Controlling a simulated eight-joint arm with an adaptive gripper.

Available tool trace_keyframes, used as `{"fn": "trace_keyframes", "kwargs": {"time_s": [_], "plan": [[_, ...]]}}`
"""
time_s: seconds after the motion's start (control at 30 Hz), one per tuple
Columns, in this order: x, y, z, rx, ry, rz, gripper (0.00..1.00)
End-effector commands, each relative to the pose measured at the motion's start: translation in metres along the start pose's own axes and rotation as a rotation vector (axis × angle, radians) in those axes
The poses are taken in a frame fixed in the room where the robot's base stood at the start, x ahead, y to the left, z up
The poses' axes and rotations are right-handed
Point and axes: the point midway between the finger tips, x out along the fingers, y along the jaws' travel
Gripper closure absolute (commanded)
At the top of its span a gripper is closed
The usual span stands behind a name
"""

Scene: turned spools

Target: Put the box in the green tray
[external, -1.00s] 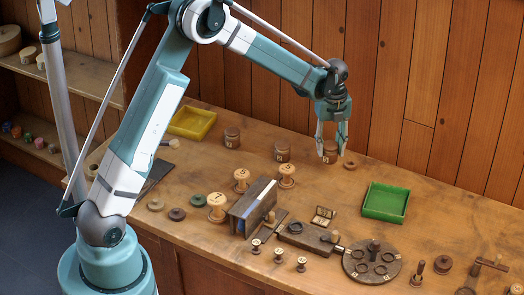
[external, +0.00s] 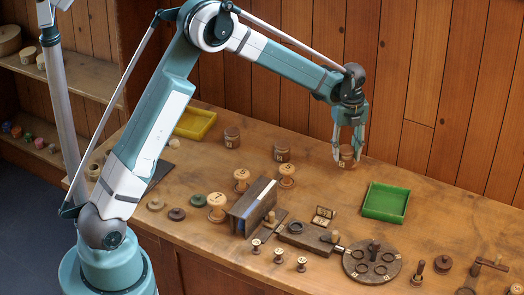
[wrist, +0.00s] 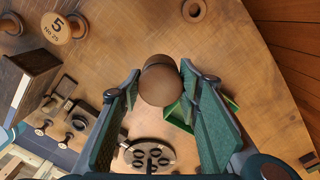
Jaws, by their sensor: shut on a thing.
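The box appears to be a small round brown lidded container with a pale label (external: 348,160). My gripper (external: 348,150) is shut on it, its fingers on both sides. In the wrist view the box's round brown top (wrist: 160,82) sits between the fingertips, and the gripper (wrist: 160,85) also shows there. The box appears held above the table, though the height is hard to judge. The green tray (external: 385,202) lies empty to the right and nearer the camera. In the wrist view the tray (wrist: 180,115) is partly hidden behind the right finger.
A round dark disc with holes (external: 372,262) and a dark block (external: 308,237) stand in front. Table around the green tray's left is clear.

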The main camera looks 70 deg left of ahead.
Motion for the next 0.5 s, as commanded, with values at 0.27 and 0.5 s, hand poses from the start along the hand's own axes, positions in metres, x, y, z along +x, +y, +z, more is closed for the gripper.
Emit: {"fn": "trace_keyframes", "kwargs": {"time_s": [0.27,0.5], "plan": [[0.000,-0.061,-0.067,-0.003,0.000,0.001,0.78],[-0.003,-0.099,-0.118,-0.012,0.000,0.002,0.78]]}}
